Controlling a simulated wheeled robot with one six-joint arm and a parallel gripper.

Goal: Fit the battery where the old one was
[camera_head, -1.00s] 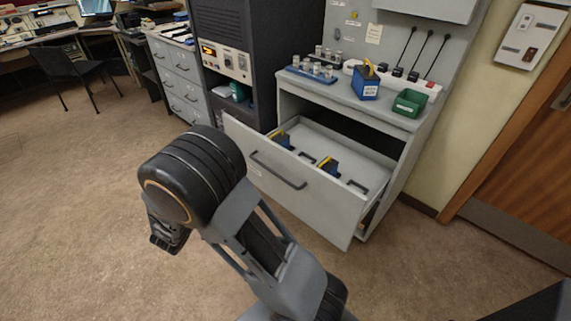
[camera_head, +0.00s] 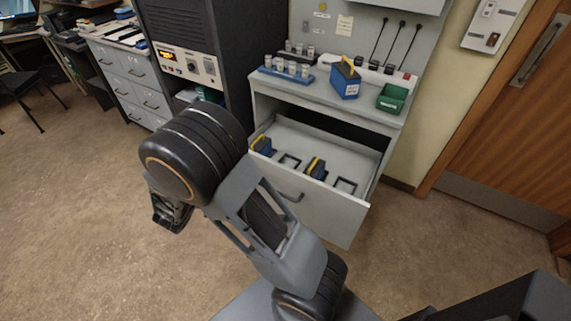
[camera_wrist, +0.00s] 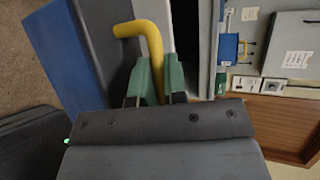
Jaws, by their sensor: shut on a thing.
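In the wrist view my gripper (camera_wrist: 158,85) has green fingers shut on the yellow handle (camera_wrist: 150,40) of a battery with a blue body (camera_wrist: 62,50). The head view hides the held battery behind my arm. There, the open drawer (camera_head: 325,208) holds two blue and yellow batteries, one at the left (camera_head: 262,146) and one in the middle (camera_head: 315,168). Dark empty frames lie beside them, one between the batteries (camera_head: 289,161) and one at the right (camera_head: 345,186). Another blue battery with a yellow handle (camera_head: 345,82) stands on the cabinet top.
A green bin (camera_head: 391,98) and a blue tray of small cylinders (camera_head: 287,73) are on the cabinet top (camera_head: 330,102). A dark equipment rack (camera_head: 190,25) stands left of the cabinet. A wooden door (camera_head: 510,130) is at the right. Floor in front of the drawer is clear.

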